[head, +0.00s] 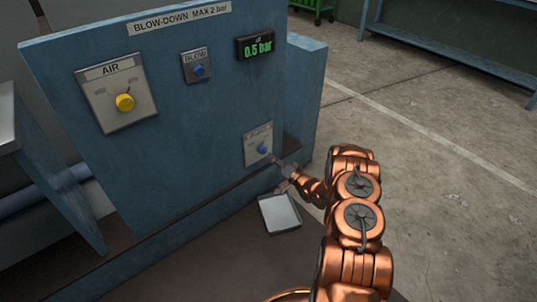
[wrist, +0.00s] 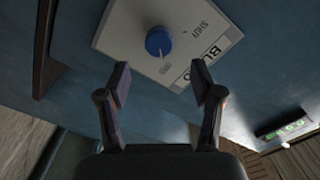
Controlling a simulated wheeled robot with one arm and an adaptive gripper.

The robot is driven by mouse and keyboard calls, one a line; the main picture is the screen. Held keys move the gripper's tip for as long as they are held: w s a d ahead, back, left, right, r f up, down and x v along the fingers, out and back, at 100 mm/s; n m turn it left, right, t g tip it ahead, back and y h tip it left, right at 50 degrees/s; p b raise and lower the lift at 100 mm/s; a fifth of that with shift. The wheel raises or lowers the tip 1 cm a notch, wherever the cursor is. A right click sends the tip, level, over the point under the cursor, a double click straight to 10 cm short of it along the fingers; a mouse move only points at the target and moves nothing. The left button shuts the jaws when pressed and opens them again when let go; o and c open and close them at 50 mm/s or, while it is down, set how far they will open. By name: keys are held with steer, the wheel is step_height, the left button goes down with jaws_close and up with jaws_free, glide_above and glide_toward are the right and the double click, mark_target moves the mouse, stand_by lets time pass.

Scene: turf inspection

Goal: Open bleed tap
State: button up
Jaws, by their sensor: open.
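Two small plates with blue knobs are on the blue panel. The upper plate (head: 196,66) has a label starting with BLE and a blue knob (head: 198,70). The lower right plate (head: 256,146) has a label too small to read in the head view and a blue knob (head: 263,149). In the wrist view a pale plate (wrist: 130,25) shows a blue knob (wrist: 159,41), the word SHUT and a label starting with B, partly covered by a finger. My gripper (wrist: 163,82) is open and empty, its fingertips short of the knob. In the head view my gripper (head: 280,170) is beside the lower plate.
A yellow AIR knob (head: 124,102) is on the panel's left. A display (head: 258,47) reads 0.5 bar. A pale tray (head: 279,213) lies below the lower plate. A blue side block (head: 305,90) edges the panel. Open floor (head: 440,130) is at the right.

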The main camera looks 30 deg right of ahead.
steer(key=shift+v, duration=1.85)
